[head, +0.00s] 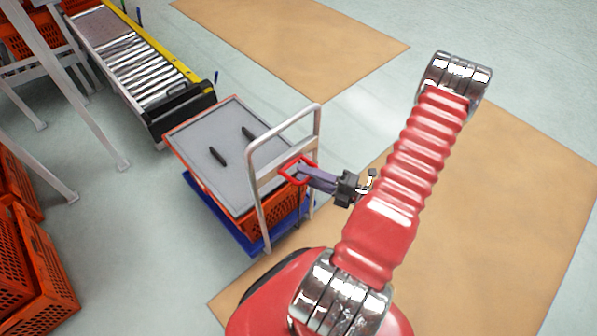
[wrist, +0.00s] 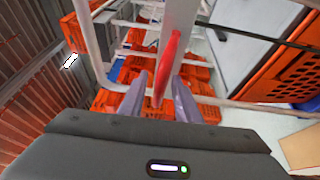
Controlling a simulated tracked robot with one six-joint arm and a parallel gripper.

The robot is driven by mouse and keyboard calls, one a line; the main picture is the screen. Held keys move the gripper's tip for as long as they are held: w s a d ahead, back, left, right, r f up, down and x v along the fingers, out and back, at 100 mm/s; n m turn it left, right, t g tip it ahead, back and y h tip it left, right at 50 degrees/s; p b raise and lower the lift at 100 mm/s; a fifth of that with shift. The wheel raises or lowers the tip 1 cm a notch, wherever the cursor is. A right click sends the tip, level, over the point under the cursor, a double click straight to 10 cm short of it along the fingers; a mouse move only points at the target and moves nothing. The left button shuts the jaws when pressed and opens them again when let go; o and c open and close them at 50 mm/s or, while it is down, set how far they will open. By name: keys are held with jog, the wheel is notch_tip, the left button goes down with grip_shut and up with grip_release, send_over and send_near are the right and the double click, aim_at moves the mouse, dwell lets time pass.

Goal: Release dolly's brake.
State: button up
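The dolly has a blue base (head: 238,232) and a silver upright push handle (head: 262,190). A red brake lever (head: 290,165) is mounted on the handle frame, on the side facing my arm. My gripper (head: 304,173) reaches to this lever from the right. In the wrist view the red lever (wrist: 168,62) runs between the two purple-grey fingers of my gripper (wrist: 160,82). The fingers stand apart with a gap beside the lever, so it looks open around it. Whether either finger touches the lever cannot be told.
The dolly carries an orange tote (head: 286,218) under a grey lid (head: 205,140) with two black handles. A roller conveyor (head: 135,55) stands behind it at the upper left. Stacked orange totes (head: 30,265) stand at the lower left. The floor to the right is clear.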

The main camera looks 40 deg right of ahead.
jog(key=shift+x, duration=1.45)
grip_shut()
